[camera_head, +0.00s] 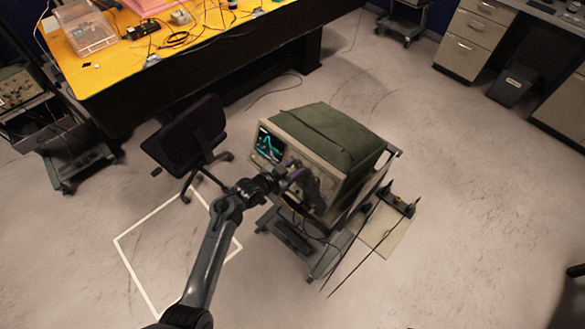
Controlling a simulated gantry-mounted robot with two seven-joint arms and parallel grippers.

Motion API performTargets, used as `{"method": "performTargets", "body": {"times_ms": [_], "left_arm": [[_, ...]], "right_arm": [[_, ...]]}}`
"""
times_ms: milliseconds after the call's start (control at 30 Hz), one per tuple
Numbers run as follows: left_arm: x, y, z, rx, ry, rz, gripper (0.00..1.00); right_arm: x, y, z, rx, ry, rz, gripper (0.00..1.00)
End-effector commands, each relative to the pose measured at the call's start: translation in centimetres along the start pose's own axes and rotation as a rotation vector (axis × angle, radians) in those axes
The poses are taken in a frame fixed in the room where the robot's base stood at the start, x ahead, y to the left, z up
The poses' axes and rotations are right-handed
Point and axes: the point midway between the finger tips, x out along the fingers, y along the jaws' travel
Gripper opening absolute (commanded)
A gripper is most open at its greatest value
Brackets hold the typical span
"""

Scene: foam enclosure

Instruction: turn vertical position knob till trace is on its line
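The oscilloscope (340,144), a beige box with a green top cover, stands on a wheeled cart in the middle of the view. Its dark screen (268,146) faces left and shows a cyan trace with a peak. My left gripper (292,172) is at the front panel, just right of and below the screen. The knobs there are mostly hidden behind the gripper and too small to tell apart. I cannot tell whether its fingers are closed on a knob. My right gripper does not show.
The cart (296,240) has a lower shelf and dangling leads. A black chair (188,135) stands left of it, near a yellow-topped bench (215,45). A white outline (140,267) marks the floor at lower left.

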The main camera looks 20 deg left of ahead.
Motion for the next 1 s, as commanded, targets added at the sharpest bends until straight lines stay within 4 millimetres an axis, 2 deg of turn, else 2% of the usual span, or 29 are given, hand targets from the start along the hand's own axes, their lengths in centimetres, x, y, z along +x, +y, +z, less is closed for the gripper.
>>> {"method": "performTargets", "body": {"times_ms": [33,200,667,1000], "left_arm": [[0.0,0.0,0.0,0.0,0.0,0.0,0.27],[0.0,0.0,0.0,0.0,0.0,0.0,0.01],[-0.1,0.0,-0.1,-0.054,0.001,-0.002,0.0],[-0.1,0.0,-0.3,-0.291,0.006,-0.01,0.0]], "right_arm": [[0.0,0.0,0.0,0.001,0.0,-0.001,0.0],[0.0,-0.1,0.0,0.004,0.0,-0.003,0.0],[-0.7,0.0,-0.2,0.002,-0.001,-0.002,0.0],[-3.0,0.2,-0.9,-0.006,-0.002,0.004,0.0]]}}
